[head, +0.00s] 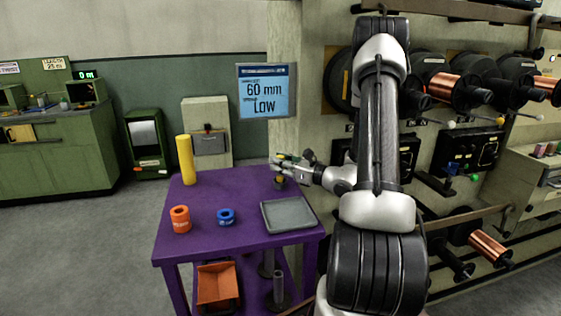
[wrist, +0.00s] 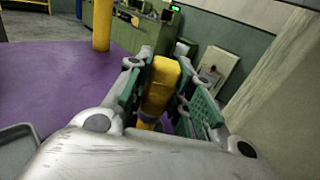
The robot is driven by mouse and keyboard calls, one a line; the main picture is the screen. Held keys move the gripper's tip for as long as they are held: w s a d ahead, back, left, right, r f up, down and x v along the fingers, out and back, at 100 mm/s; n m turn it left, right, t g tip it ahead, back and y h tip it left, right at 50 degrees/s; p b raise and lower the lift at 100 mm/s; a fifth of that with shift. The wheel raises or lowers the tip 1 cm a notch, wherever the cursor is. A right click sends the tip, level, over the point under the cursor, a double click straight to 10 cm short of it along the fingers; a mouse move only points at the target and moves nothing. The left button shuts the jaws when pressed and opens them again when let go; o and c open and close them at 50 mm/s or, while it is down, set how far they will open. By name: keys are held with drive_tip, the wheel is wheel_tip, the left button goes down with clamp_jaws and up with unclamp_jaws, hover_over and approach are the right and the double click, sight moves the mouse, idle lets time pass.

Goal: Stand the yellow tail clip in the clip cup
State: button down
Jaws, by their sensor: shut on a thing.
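My gripper (head: 283,160) is over the far right part of the purple table. It is shut on the yellow tail clip (wrist: 160,85), which sits between the green finger pads in the wrist view. In the head view only small bits of yellow show at the fingers. A small dark cup-like thing (head: 280,184), which looks like the clip cup, stands on the table just below the fingers. The clip's lower end is mostly hidden by my wrist, so I cannot tell whether it is inside the cup.
The purple table (head: 225,192) also bears a tall yellow cylinder (head: 186,160), an orange spool (head: 180,219), a blue ring (head: 226,216) and a grey tray (head: 288,214). An orange bin (head: 217,284) is below. The rack with copper spools (head: 455,88) is at right.

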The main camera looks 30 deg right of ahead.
drive_tip(key=c, duration=1.2)
unclamp_jaws()
drive_tip(key=shift+o, duration=0.2)
wheel_tip(320, 180, up, 10)
